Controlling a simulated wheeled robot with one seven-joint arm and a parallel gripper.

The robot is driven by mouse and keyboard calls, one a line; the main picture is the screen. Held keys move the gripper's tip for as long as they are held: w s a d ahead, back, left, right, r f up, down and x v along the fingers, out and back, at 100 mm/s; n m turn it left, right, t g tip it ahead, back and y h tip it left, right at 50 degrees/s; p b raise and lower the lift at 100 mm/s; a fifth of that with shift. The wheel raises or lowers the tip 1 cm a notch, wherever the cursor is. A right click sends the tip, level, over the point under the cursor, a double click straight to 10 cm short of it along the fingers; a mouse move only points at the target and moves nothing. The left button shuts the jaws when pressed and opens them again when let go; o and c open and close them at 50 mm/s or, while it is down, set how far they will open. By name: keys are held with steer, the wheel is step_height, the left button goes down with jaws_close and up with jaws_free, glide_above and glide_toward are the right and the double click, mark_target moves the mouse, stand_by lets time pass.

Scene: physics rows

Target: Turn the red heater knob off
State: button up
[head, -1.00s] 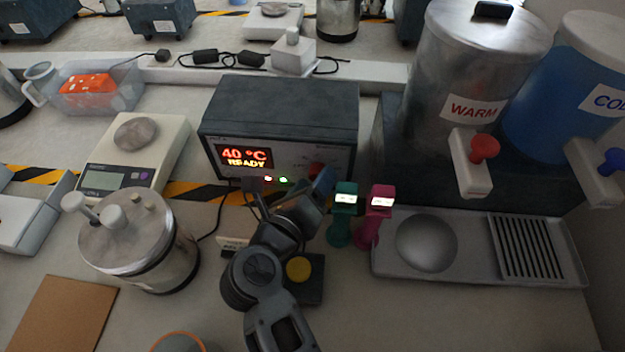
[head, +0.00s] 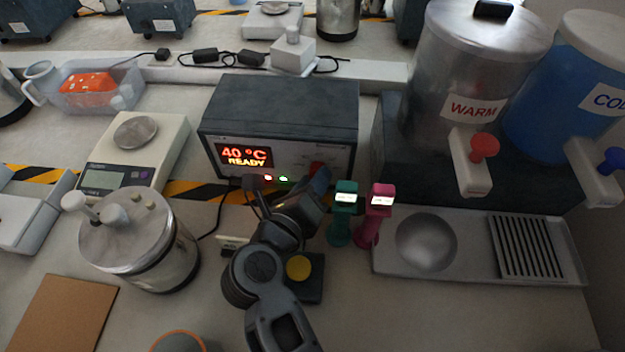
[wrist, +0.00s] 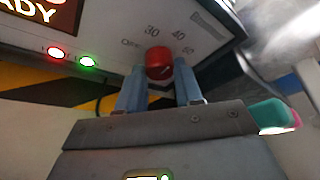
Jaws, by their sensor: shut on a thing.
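The heater box (head: 281,100) stands mid-counter, its display (head: 244,156) reading 40 °C READY. The knob is mostly hidden behind my arm in the head view, with a bit of red (head: 316,168) showing. My gripper (wrist: 160,75) is at the panel with its two blue fingers on either side of the knob, shut on it. A red and a green light (wrist: 87,62) are lit.
Green and pink standing items (head: 345,200) are close to the right of my gripper. A metal WARM tank (head: 470,60) and grey tray (head: 465,270) are further right. A lidded steel pot (head: 130,235) and a scale (head: 150,155) are left.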

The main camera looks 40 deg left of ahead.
steer(key=n+t, duration=0.1)
steer(key=n, duration=0.1)
steer(key=n+t+p, duration=0.1)
steer(key=n, duration=0.1)
steer(key=n+t, duration=0.1)
steer(key=n, duration=0.2)
steer(key=shift+s+a+f+h, duration=0.15)
steer(key=shift+f+h, duration=0.2)
steer(key=shift+h, duration=0.05)
steer(key=shift+t, duration=0.3)
stand_by(0.4)
steer(key=o, duration=1)
steer(key=shift+o, duration=0.2)
steer(key=shift+r, duration=0.1)
